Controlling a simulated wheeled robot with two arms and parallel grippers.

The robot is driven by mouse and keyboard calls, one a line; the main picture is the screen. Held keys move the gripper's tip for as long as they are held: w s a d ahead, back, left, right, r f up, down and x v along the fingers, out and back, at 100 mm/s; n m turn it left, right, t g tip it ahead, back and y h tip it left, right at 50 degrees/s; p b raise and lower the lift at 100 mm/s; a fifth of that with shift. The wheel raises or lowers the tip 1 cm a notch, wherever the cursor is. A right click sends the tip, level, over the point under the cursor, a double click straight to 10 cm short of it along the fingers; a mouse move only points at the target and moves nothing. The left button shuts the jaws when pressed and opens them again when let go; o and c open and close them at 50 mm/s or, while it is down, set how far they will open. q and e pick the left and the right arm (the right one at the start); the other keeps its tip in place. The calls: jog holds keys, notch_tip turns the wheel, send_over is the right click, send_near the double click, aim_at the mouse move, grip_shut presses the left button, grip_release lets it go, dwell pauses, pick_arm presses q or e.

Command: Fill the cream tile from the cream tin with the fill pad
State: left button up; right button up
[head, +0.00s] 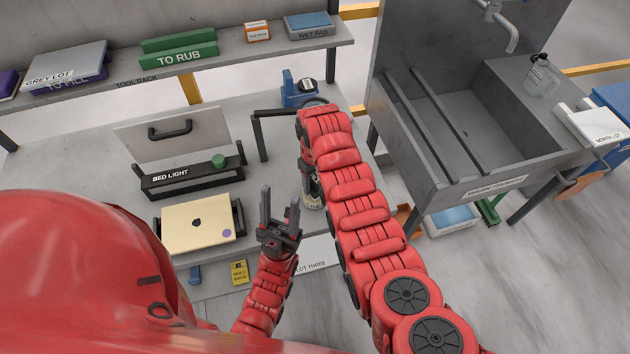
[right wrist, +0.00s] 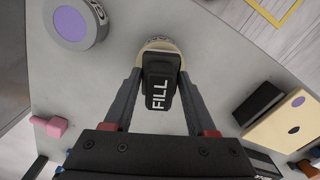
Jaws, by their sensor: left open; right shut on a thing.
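The cream tile (head: 190,236) rests in a black holder, with a dark chip near its middle and a purple dot in a corner; it also shows at the right of the right wrist view (right wrist: 273,133). My right gripper (right wrist: 160,92) is shut on the black fill pad (right wrist: 160,68), lettered FILL. The pad is over a round cream-rimmed tin (right wrist: 148,43); whether it touches the contents is hidden. In the head view this tin (head: 313,202) is partly hidden by my right arm. My left gripper (head: 280,206) is open and empty, right of the tile.
A bed light box (head: 190,180) stands behind the tile. A tin with a purple top (right wrist: 72,24) and a pink object (right wrist: 50,126) are on the slab. A yellow Hold Back tag (head: 239,271) lies in front. The tool rack (head: 240,68) is behind; a sink (head: 480,130) stands right.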

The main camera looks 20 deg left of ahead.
aim_at(315, 179)
jog(key=shift+f+b, duration=0.4)
jog(key=shift+b, duration=0.05)
dwell(1.5)
jog(key=shift+r, duration=0.1)
jog(key=shift+r+p, duration=0.3)
jog(key=shift+r, duration=1)
notch_tip(315, 179, up, 2)
jog(key=shift+r+p, duration=0.15)
jog(key=shift+p, duration=0.35)
jog(key=shift+r, duration=1)
